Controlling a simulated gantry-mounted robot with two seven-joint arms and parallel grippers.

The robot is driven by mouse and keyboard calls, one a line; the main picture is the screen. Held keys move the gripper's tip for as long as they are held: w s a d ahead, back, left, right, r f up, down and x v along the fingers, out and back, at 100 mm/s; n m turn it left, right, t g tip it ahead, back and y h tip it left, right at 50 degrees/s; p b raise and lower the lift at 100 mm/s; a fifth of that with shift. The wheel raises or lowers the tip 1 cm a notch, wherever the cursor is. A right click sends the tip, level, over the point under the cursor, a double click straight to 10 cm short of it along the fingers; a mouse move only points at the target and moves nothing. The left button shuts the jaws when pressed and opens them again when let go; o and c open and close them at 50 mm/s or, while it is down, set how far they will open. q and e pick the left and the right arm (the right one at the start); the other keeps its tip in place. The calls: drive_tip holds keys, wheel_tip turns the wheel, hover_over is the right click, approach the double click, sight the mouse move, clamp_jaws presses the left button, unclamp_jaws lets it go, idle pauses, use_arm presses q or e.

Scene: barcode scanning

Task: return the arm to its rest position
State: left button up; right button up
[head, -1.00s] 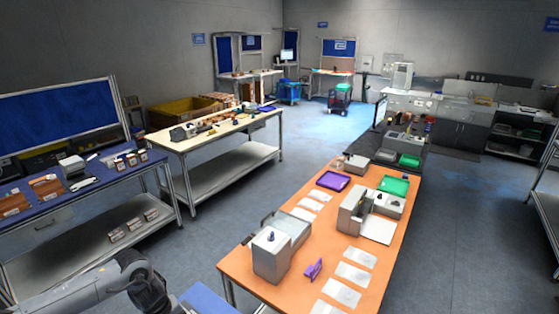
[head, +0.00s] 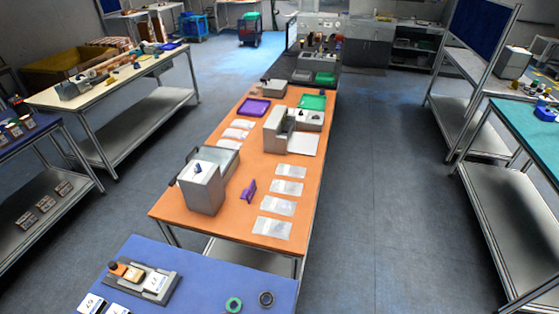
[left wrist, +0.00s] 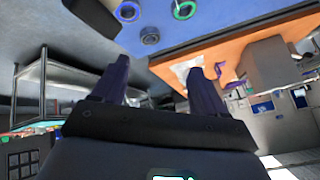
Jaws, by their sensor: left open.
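My left gripper (left wrist: 160,78) shows in the left wrist view, its two dark purple fingers spread apart with nothing between them. The wrist picture is turned over, with the blue table (left wrist: 215,15) at its top and the orange table (left wrist: 225,50) beyond the fingertips. The fingers look clear of both tables. No part of either arm shows in the head view now, and my right gripper is in no view.
The blue table (head: 205,272) carries an orange-and-black scanner on a grey stand (head: 145,280), white cards (head: 92,303), a green ring (head: 233,304) and a dark ring (head: 266,298). The orange table (head: 255,180) holds machines and bags. Open floor (head: 385,200) lies right.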

use_arm(q)
drive_tip(key=s+a+f+n+g+y+b, duration=0.2)
drive_tip(key=s+a+f+n+g, duration=0.15)
drive_tip(key=s+a+n, duration=0.6)
wheel_tip(320, 180, up, 15)
drive_tip(key=s+m+p, duration=0.2)
drive_tip(key=p, duration=1.3)
drive_tip(key=shift+a, duration=0.1)
